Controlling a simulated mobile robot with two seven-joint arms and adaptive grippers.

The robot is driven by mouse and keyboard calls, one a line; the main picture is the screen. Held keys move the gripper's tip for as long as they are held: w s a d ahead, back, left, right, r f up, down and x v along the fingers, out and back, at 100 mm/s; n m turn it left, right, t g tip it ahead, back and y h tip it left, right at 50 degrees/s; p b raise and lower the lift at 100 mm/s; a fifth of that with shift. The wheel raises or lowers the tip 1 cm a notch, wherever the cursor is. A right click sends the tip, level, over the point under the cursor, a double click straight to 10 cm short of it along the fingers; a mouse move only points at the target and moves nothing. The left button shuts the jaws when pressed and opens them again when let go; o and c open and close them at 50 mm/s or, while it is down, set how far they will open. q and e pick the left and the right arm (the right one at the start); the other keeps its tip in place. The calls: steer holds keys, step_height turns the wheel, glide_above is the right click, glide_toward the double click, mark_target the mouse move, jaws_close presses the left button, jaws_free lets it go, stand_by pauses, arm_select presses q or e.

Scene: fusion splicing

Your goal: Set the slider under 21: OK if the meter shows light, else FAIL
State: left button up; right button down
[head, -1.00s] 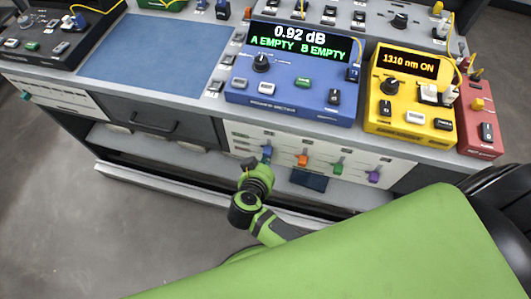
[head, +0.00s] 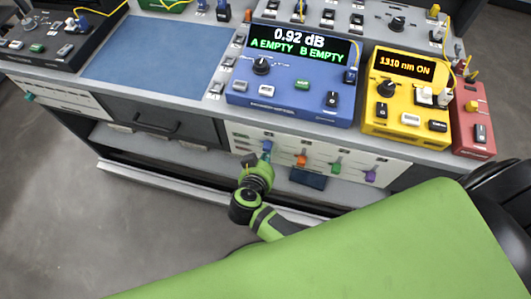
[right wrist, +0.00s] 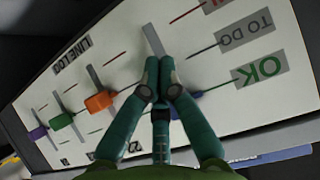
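The slider panel (right wrist: 265,105) on the bench front has a blue slider (head: 267,146) at its left end in the head view. In the right wrist view, upside down, the blue slider (right wrist: 177,108) is mostly hidden behind my fingers and sits near the OK label (right wrist: 258,69). The number at its slot is hidden. My right gripper (right wrist: 161,62) has its fingertips together at this slot, against or just below the slider. The blue meter (head: 290,80) shows 0.92 dB, A EMPTY and B EMPTY. My left gripper is out of view.
Orange (head: 301,160), green (head: 336,168) and purple (head: 370,175) sliders stand at the middle of their slots. The yellow light source (head: 405,90) reads 1310 nm ON. A red device (head: 472,120) stands beside it. A blue mat (head: 150,55) lies clear.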

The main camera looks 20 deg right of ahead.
steer(key=shift+f, duration=0.6)
steer(key=s+a+p, duration=0.2)
steer(key=s+a, duration=0.2)
steer(key=s, duration=0.2)
stand_by(0.4)
steer(key=shift+w, duration=0.1)
